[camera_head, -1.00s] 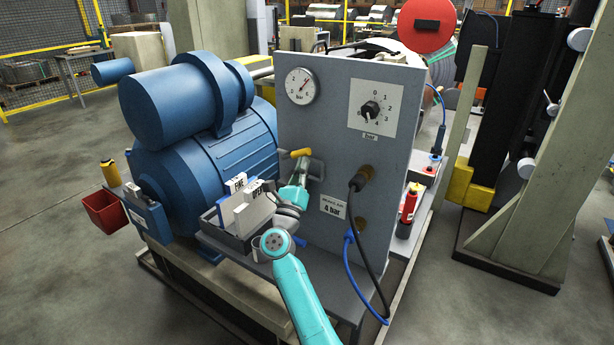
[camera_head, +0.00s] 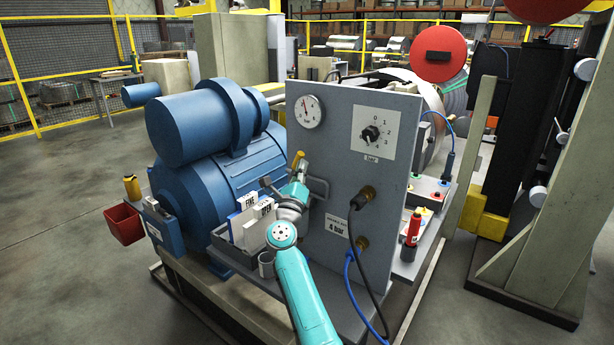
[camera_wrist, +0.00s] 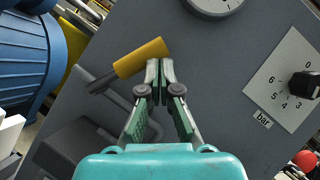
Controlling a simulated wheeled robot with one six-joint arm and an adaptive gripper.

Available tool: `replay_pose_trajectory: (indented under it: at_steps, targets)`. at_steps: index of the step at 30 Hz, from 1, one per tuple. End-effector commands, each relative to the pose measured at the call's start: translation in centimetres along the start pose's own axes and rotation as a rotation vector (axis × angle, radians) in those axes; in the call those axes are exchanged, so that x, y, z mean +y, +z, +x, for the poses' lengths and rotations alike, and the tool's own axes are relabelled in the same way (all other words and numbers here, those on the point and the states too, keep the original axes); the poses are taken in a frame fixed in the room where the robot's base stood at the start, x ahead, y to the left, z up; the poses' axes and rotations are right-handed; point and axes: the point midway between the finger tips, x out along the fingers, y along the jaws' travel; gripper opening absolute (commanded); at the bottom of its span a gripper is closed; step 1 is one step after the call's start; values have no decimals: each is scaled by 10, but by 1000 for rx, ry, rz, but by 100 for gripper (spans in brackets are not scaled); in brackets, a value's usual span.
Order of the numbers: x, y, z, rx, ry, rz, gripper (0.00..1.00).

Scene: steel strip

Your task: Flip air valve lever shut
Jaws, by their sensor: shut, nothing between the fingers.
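The air valve lever has a yellow handle (camera_wrist: 140,58) on a dark stem at the grey panel. In the wrist view the handle slants from lower left to upper right. In the head view the yellow handle (camera_head: 297,160) looks short and steeply tilted. My gripper (camera_wrist: 160,66) is shut and empty. Its fingertips are right beside the handle's right end, below it in the wrist view; I cannot tell whether they touch. In the head view my gripper (camera_head: 301,168) is at the handle, partly hidden by my wrist. The pressure gauge (camera_head: 308,111) above has its needle pointing up and slightly left.
The grey panel (camera_head: 345,165) carries a pressure knob (camera_head: 370,134), a "4 bar" label (camera_head: 337,226) and hose fittings. A metal bracket (camera_head: 318,187) sits close to my gripper. A bin of cards (camera_head: 256,221) and a blue motor (camera_head: 215,165) stand left.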

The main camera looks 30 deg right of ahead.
Motion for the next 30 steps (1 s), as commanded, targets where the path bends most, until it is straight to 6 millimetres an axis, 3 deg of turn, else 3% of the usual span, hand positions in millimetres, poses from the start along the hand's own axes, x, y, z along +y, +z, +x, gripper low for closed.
replay_pose_trajectory:
  at_steps: [15, 30]
  targets:
    - [12, 25, 21, 0, -2, 1, 0]
    - [16, 30, 24, 0, -1, 1, 0]
